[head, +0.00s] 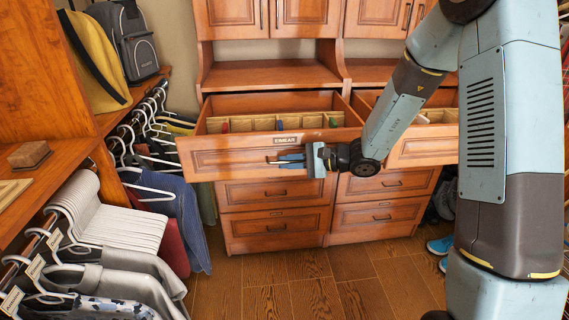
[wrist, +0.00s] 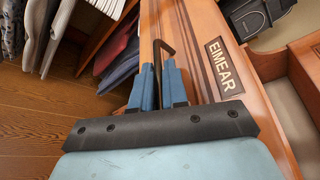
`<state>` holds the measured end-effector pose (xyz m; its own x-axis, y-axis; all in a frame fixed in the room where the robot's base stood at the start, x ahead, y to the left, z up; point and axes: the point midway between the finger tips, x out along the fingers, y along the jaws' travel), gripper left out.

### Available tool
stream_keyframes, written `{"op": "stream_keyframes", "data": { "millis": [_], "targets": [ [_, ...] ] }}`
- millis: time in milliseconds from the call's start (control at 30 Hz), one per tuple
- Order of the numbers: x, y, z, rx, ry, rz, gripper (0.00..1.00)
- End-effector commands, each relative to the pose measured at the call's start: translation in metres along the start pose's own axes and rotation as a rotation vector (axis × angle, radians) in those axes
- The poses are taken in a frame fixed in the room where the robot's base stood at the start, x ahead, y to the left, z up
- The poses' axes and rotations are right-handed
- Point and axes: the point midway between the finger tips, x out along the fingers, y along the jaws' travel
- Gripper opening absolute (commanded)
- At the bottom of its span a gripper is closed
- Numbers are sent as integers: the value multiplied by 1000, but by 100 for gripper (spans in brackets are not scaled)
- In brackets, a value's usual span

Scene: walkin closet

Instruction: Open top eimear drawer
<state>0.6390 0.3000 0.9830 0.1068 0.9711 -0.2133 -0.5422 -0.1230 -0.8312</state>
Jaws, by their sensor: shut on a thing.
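The top Eimear drawer (head: 225,158) is pulled out of the left cabinet, and its divided inside shows from above. Its front carries a nameplate (head: 286,140), which reads EIMEAR in the wrist view (wrist: 223,68). My gripper (head: 282,161) is at the drawer's front, just below the nameplate. In the wrist view my gripper's blue fingers (wrist: 159,85) are shut on the dark bar handle (wrist: 162,47). The fingers hide part of the handle.
Another top drawer (head: 425,150) stands open on the right, partly behind my arm. Hanging clothes (head: 110,225) and a shelf with bags (head: 135,80) line the left side, close to the drawer's left corner. The wooden floor (head: 300,285) in front is clear. Blue shoes (head: 440,246) lie at the right.

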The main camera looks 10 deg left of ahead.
Motion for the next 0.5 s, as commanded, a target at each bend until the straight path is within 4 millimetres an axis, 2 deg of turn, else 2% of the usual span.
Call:
{"op": "stream_keyframes", "data": {
  "millis": [33,200,233,300,500],
  "targets": [
    [-4,0,-5,3,13,-1,0],
    [0,1,-2,2,7,3,0],
    [0,1,-2,2,6,3,14],
    [2,1,0,1,3,4,19],
    [6,2,3,-1,-6,7,19]
  ]
}}
